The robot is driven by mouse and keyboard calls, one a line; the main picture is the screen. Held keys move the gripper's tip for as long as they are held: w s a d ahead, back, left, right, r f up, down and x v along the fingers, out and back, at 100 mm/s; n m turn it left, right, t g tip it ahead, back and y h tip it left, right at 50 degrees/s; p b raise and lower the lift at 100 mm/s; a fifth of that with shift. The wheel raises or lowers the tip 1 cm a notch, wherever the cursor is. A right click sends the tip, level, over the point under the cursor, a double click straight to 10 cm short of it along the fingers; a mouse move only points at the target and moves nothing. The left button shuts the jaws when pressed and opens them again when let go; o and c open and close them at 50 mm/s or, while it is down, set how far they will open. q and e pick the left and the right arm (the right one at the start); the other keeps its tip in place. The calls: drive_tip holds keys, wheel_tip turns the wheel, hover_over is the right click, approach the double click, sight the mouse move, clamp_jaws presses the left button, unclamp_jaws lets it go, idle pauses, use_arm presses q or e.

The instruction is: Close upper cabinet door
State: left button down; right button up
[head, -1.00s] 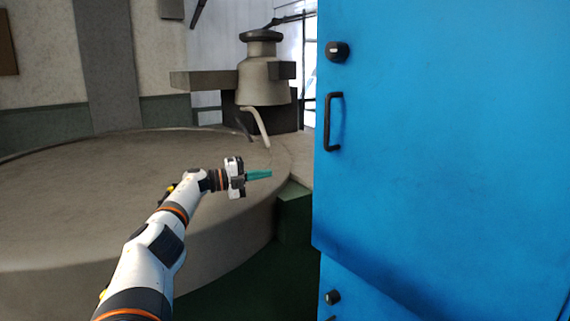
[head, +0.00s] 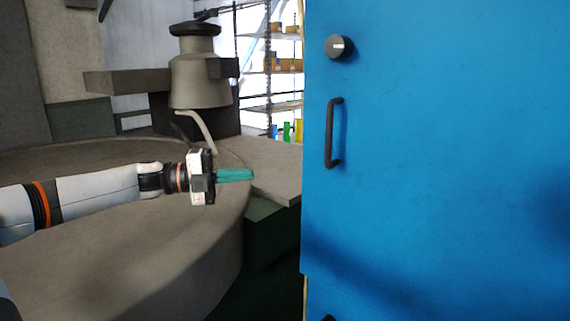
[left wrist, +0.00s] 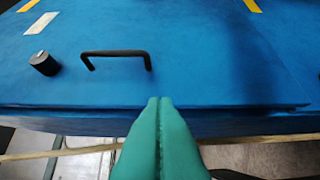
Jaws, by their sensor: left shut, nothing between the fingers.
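The blue upper cabinet door (head: 440,150) fills the right side of the head view. It has a black bar handle (head: 332,133) and a round black knob (head: 339,47) near its left edge. In the left wrist view the handle (left wrist: 116,54), the knob (left wrist: 44,63) and the door face (left wrist: 200,60) also show. My left gripper (head: 250,175) has green fingers, shut and empty, pointing right toward the door's left edge, with a gap between in the head view. Whether the door is ajar is hard to tell. My right gripper is not in view.
A large round stone-grey platform (head: 110,255) lies under and behind my left arm. A grey machine head (head: 197,75) stands behind it. Shelves with boxes (head: 284,65) show in the background. Part of a lower blue door (head: 350,305) is below the upper one.

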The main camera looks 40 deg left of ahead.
use_arm(q)
drive_tip(key=w+d+p, duration=0.2)
drive_tip(key=w+p, duration=0.1)
drive_tip(key=w+d+p, duration=0.2)
drive_tip(key=w+p, duration=0.1)
drive_tip(key=w+d+p, duration=0.2)
drive_tip(key=w+p, duration=0.1)
drive_tip(key=w, duration=0.1)
drive_tip(key=shift+w, duration=0.1)
drive_tip(key=shift+a, duration=0.1)
